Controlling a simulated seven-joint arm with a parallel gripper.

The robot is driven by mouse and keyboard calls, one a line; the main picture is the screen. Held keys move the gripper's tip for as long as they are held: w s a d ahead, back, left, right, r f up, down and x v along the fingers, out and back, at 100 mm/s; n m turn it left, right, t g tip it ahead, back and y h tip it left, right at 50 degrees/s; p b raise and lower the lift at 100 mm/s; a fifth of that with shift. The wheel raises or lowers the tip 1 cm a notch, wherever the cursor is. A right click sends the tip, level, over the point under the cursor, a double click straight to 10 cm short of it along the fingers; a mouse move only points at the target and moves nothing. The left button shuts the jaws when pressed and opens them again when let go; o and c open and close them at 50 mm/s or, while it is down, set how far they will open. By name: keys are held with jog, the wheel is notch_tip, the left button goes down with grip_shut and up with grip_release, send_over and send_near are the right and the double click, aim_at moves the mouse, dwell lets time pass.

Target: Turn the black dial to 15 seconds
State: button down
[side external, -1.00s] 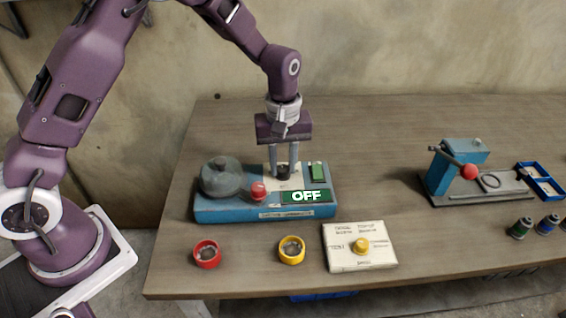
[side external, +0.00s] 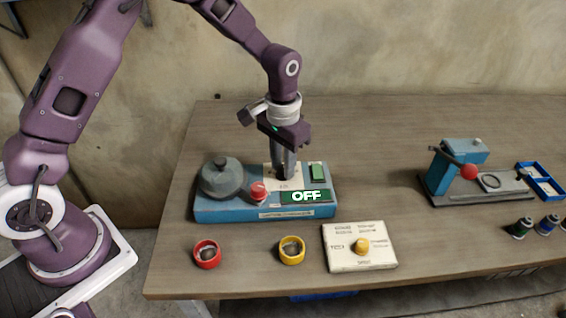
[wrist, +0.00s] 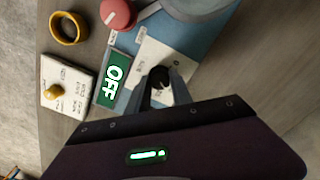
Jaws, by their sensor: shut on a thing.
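The blue drum machine (side external: 215,212) stands on the table with a grey lidded drum (side external: 222,180) on its left, a red knob (side external: 258,191) and a green display reading OFF (side external: 306,196). The black dial (wrist: 159,77) sits on a white panel, between my fingertips in the wrist view. My gripper (side external: 285,176) points down over the panel and is shut on the dial. In the side view the fingers largely hide the dial. The dial's pointer and its small markings are too small to read.
A green switch (side external: 318,171) stands close right of my gripper. In front lie a red ring (side external: 207,254), a yellow ring (side external: 292,250) and a white box with a yellow knob (side external: 361,259). A blue device with a red ball (side external: 457,165) stands right, with clear table between.

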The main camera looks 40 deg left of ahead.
jog(key=m, duration=0.4)
jog(key=shift+m, duration=2.1)
jog(key=c, duration=1.1)
grip_release()
jog(key=shift+c, duration=0.2)
jog(key=shift+r, duration=0.15)
